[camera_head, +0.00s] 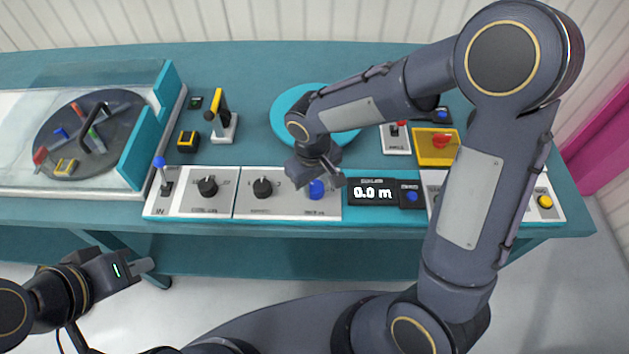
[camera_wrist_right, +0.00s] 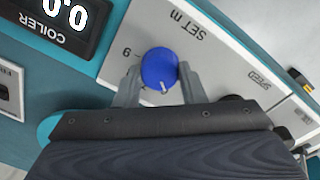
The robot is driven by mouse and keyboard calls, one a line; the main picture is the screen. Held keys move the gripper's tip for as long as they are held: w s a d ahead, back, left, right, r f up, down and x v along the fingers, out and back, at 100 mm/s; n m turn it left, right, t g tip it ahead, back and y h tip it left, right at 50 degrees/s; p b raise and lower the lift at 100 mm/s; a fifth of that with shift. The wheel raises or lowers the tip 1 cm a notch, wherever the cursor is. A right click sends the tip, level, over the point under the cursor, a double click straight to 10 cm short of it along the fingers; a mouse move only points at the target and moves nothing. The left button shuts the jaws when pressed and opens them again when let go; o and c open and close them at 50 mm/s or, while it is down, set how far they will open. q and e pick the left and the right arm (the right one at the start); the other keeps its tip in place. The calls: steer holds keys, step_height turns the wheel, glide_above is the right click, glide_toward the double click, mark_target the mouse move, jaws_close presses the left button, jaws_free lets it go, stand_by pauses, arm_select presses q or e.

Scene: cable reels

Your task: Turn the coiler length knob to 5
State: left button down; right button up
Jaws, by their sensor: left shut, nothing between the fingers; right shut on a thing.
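The blue coiler length knob (camera_head: 316,188) sits on the light panel, left of the coiler display (camera_head: 373,192), which reads 0.0 m. In the right wrist view the knob (camera_wrist_right: 160,69) is round with a pale pointer mark, beside the printed words SET m and a few dial numbers, partly hidden. My right gripper (camera_head: 325,181) is shut on the knob, one finger on each side; it also shows in the right wrist view (camera_wrist_right: 157,86). My left gripper (camera_head: 146,266) is shut and empty, low at the left, in front of the table and away from the panel.
Two black knobs (camera_head: 208,186) (camera_head: 262,187) and a blue-tipped lever (camera_head: 160,163) stand left of the blue knob. A teal disc (camera_head: 284,115) lies behind it, partly covered by my right arm. A red button on a yellow box (camera_head: 432,157) is to the right.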

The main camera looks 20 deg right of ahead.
mark_target(314, 187)
steer(key=n, duration=0.6)
stand_by(0.7)
steer(key=o, duration=1)
steer(key=shift+r, duration=0.15)
step_height(314, 187, up, 8)
steer(key=shift+s+f, duration=0.15)
steer(key=shift+f, duration=0.05)
steer(key=s+d+r+m+t+y, duration=0.1)
steer(key=s+d+m, duration=0.2)
steer(key=s+m, duration=0.1)
steer(key=s+d+r+m+t+y, duration=0.1)
steer(key=s+d+r+m+t, duration=0.1)
steer(key=s, duration=0.4)
steer(key=s+d+r+m+t+y, duration=0.2)
steer(key=s+d+m, duration=0.2)
steer(key=s+m, duration=0.1)
steer(key=shift+s+d+r+m, duration=0.15)
steer(key=shift+s+r+m, duration=0.05)
steer(key=shift+s+m, duration=0.25)
